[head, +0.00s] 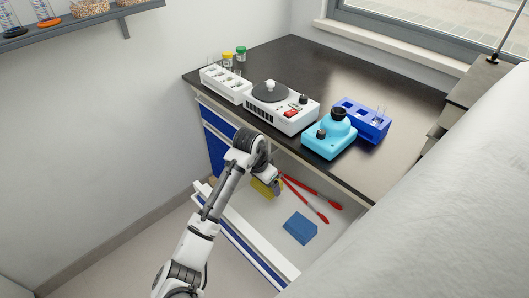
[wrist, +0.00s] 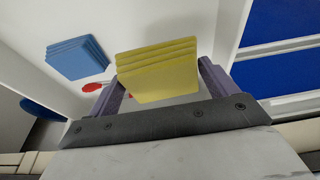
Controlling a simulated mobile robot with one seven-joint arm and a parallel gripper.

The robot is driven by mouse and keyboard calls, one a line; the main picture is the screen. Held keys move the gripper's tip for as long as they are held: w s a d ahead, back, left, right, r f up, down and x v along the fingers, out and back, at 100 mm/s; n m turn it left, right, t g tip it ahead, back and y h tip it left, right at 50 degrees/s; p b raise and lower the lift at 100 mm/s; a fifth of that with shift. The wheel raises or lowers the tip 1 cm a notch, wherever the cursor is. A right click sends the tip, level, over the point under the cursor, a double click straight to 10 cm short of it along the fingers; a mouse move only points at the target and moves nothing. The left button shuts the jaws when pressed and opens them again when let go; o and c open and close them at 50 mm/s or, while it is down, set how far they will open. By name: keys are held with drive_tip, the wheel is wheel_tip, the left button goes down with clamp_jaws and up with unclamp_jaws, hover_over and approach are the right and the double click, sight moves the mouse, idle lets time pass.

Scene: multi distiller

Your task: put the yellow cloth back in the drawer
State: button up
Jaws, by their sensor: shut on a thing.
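The yellow cloth (wrist: 160,82) is a folded stack held between the two fingers of my gripper (wrist: 160,92) in the wrist view. In the head view the yellow cloth (head: 262,188) shows partly behind my gripper (head: 268,182), over the left part of the open drawer (head: 242,226). The drawer is white inside and pulled out below the black counter. I cannot tell whether the cloth touches the drawer floor.
A blue folded cloth (head: 300,228) and red-handled tools (head: 312,198) lie in the drawer. The counter (head: 385,95) above carries a white device (head: 283,108), a turquoise device (head: 329,136) and tube racks. Bare drawer floor shows around the blue cloth.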

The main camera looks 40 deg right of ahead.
sight(260, 185)
drive_tip(key=shift+f, duration=3.85)
drive_tip(key=o, duration=0.8)
drive_tip(key=shift+f, duration=0.1)
drive_tip(key=v, duration=1.2)
drive_tip(key=shift+b, duration=0.4)
drive_tip(key=shift+r, duration=0.25)
